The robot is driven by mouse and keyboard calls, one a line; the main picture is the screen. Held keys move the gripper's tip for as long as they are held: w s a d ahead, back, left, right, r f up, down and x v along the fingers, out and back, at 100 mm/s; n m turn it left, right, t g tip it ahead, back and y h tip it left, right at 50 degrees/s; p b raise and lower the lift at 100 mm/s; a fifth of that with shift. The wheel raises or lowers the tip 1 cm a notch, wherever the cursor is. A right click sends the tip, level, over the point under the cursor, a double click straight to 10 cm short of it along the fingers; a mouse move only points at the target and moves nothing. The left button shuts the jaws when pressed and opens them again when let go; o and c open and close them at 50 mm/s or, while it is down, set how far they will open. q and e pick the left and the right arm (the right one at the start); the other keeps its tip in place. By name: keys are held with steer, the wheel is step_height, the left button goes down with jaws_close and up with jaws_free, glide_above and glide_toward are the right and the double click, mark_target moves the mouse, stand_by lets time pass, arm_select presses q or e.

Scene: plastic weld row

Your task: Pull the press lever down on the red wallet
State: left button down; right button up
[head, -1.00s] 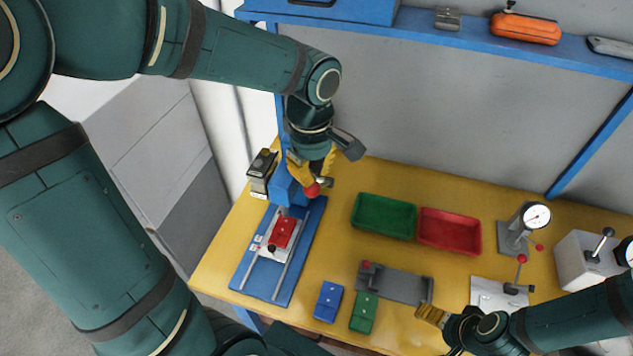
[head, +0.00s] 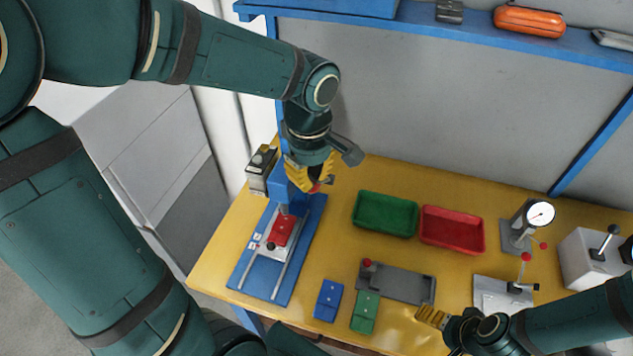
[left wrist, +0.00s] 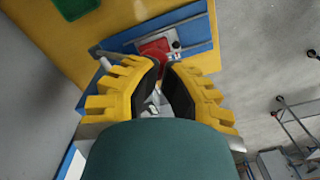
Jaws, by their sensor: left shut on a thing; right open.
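The red wallet (head: 283,229) lies on a pale carriage on the blue press base (head: 262,278), just below and in front of the blue press column (head: 281,184). It also shows beyond my fingers in the left wrist view (left wrist: 155,47). My left gripper (head: 309,174) is at the top right side of the press, shut on the press lever; its red knob (head: 315,188) is mostly hidden by the yellow fingers. The fingers also show in the left wrist view (left wrist: 163,75). My right gripper (head: 432,316) is open near the table's front edge, away from the press.
A green tray (head: 386,232) and a red tray (head: 452,247) stand right of the press. A blue wallet (head: 328,300), a green wallet (head: 365,312) and a grey fixture (head: 400,287) lie in front. A dial gauge (head: 539,213) stands at the right.

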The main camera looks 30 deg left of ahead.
mark_target(429, 336)
arm_select(q)
steer(key=shift+s+f+b, duration=0.3)
steer(key=shift+f+b, duration=0.25)
steer(key=shift+f, duration=0.3)
arm_select(e)
steer(key=shift+f, duration=0.75)
arm_select(q)
steer(key=shift+s+d+f+b, duration=0.2)
steer(key=shift+s+f+b, duration=0.3)
steer(key=shift+f+b, duration=0.25)
arm_select(e)
steer(key=shift+f, duration=0.7)
arm_select(q)
steer(key=shift+f, duration=0.1)
arm_select(e)
steer(key=shift+f, duration=0.15)
